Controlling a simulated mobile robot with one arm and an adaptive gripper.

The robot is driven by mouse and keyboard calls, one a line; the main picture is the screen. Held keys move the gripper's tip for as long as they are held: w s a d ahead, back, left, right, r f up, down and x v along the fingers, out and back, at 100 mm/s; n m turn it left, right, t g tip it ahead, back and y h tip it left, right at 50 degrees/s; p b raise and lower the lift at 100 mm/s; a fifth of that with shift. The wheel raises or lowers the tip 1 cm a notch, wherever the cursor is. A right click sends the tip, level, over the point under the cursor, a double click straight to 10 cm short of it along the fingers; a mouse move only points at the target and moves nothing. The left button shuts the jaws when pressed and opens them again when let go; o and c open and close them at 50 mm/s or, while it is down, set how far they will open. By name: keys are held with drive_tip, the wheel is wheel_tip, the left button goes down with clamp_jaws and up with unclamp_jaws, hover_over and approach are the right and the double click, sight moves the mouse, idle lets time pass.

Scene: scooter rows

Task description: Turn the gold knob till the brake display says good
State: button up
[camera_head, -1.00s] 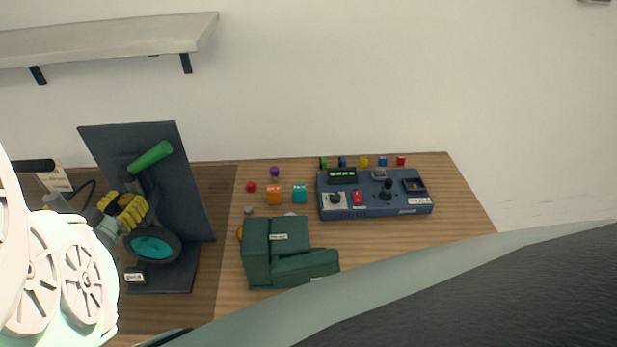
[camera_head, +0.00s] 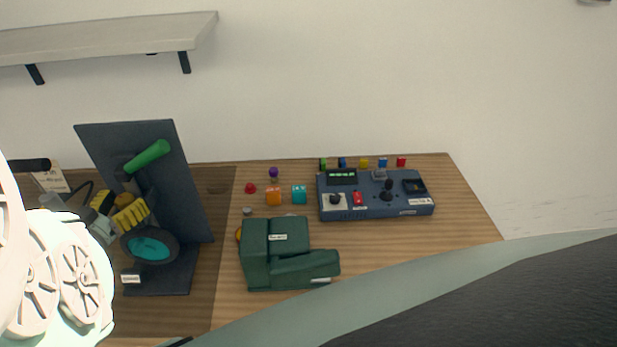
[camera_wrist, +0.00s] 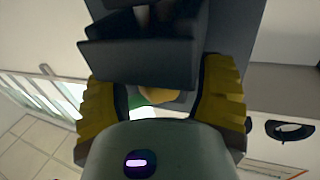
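The gold knob (camera_head: 124,199) shows partly between my gripper's yellow finger pads, on the dark upright stand (camera_head: 185,170) at left. In the wrist view the gold knob (camera_wrist: 160,96) sits in the gap between the pads, mostly hidden by a dark block. My gripper (camera_head: 120,208) is open around the knob; the wrist view shows its two pads (camera_wrist: 160,105) wide apart, with a bright gap beside the knob. A small light label or display (camera_head: 131,279) is at the stand's foot; its text is too small to read.
A green handle grip (camera_head: 147,156) and a teal-faced wheel (camera_head: 150,246) are close to my gripper. A green folded block (camera_head: 275,255), small coloured pieces and a blue control box (camera_head: 375,206) stand on the table to the right. A shelf (camera_head: 110,38) hangs above.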

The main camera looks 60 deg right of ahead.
drive_tip(key=shift+a, duration=0.1)
drive_tip(key=v, duration=1.2)
idle(0.4)
